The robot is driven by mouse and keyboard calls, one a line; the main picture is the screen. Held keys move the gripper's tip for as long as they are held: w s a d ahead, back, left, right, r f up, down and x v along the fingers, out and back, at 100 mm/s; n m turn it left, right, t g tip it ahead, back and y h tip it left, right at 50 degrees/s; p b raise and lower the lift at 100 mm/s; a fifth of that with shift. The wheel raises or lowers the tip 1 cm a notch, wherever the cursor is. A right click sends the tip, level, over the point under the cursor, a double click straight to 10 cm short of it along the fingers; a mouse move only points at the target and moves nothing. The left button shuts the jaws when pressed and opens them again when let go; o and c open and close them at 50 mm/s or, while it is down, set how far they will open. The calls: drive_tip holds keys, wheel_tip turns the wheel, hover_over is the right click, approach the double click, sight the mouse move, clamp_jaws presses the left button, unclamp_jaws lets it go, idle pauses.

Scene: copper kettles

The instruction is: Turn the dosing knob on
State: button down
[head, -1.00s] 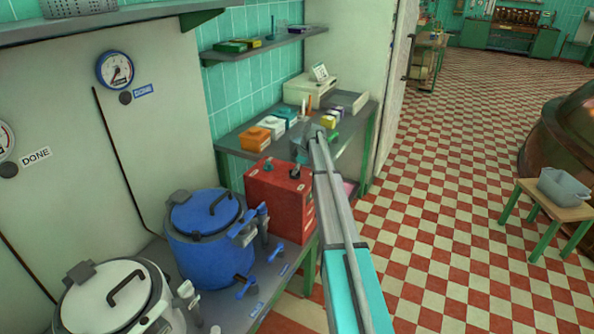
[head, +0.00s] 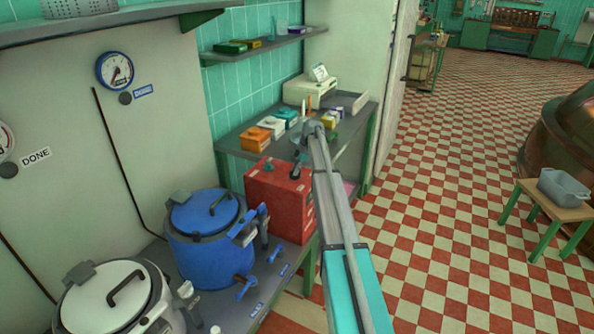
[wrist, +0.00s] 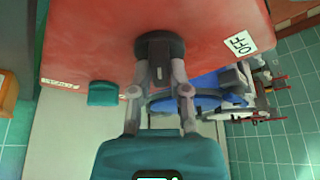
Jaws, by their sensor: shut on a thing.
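The red box (head: 277,203) stands on the grey bench right of the blue kettle. A dark round knob (wrist: 160,46) is on its face in the wrist view. My gripper (wrist: 160,78) is shut on this knob, one finger on each side. In the head view my gripper (head: 297,170) is small and partly hidden by my arm. An OFF label (wrist: 240,43) is to the right of the knob in the wrist view. Another label (wrist: 60,84) at the left is too small to read. A teal part (wrist: 103,93) sits at the box's near edge.
The blue kettle (head: 208,250) and a white kettle (head: 105,300) stand left of the box. A shelf with small coloured boxes (head: 257,139) is behind. Gauges (head: 115,69) hang on the wall. The checkered floor (head: 440,210) at the right is largely clear.

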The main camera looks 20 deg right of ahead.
drive_tip(key=shift+w+d, duration=0.15)
drive_tip(key=c, duration=0.7)
unclamp_jaws()
drive_tip(key=shift+o, duration=0.5)
